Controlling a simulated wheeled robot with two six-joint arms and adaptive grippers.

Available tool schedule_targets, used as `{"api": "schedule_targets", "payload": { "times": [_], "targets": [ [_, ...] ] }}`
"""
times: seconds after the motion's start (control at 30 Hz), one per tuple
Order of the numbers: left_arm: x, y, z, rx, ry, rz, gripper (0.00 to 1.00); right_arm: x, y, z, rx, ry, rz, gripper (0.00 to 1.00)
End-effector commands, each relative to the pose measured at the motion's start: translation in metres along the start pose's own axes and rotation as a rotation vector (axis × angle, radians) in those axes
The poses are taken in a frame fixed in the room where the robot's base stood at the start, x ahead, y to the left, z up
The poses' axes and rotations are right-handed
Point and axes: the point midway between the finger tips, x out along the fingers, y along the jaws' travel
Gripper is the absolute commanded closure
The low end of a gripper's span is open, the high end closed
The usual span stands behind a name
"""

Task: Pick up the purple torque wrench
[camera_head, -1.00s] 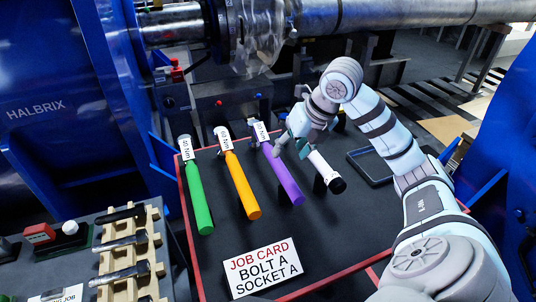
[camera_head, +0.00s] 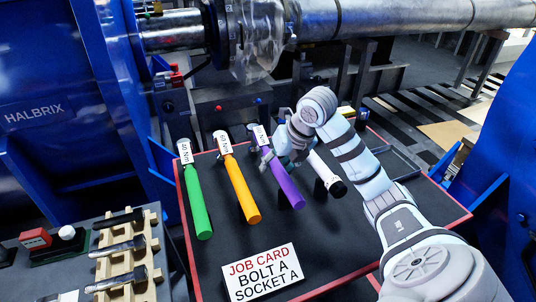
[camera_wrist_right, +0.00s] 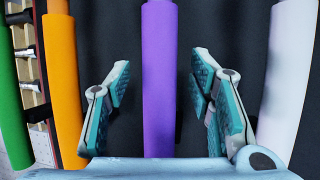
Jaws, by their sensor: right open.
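The purple torque wrench (camera_head: 285,183) lies on the dark tabletop, its labelled head at the far end and its handle towards me. My right gripper (camera_head: 280,160) is at the upper part of its handle. In the right wrist view, the purple handle (camera_wrist_right: 158,80) runs lengthwise between the teal fingers of my open right gripper (camera_wrist_right: 160,95), with a gap on each side. Neither finger appears to touch it. How far the fingertips reach down around the handle is hard to tell. My left gripper is not in view.
An orange wrench (camera_head: 241,186) and a green wrench (camera_head: 197,203) lie to the left. A white wrench (camera_head: 326,172) lies close on the right, partly behind my right wrist. A job card (camera_head: 263,273) stands in front. A wooden rack (camera_head: 127,268) holds tools at lower left.

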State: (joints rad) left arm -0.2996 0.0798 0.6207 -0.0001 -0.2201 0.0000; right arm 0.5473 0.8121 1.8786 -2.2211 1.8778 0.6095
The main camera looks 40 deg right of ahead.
Motion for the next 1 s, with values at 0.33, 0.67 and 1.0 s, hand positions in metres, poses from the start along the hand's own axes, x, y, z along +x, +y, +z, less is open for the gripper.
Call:
{"api": "schedule_targets", "payload": {
  "times": [0.33, 0.67, 1.0],
  "targets": [
    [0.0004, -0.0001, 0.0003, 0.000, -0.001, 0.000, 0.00, 0.0016, -0.0005, -0.0008, 0.000, 0.000, 0.000, 0.51],
    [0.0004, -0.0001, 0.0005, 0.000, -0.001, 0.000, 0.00, 0.0016, -0.0007, -0.0009, 0.000, 0.000, -0.001, 0.99],
    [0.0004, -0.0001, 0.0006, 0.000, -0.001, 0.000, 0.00, 0.0012, -0.0006, -0.0003, 0.000, -0.002, 0.000, 1.00]
  ]
}}
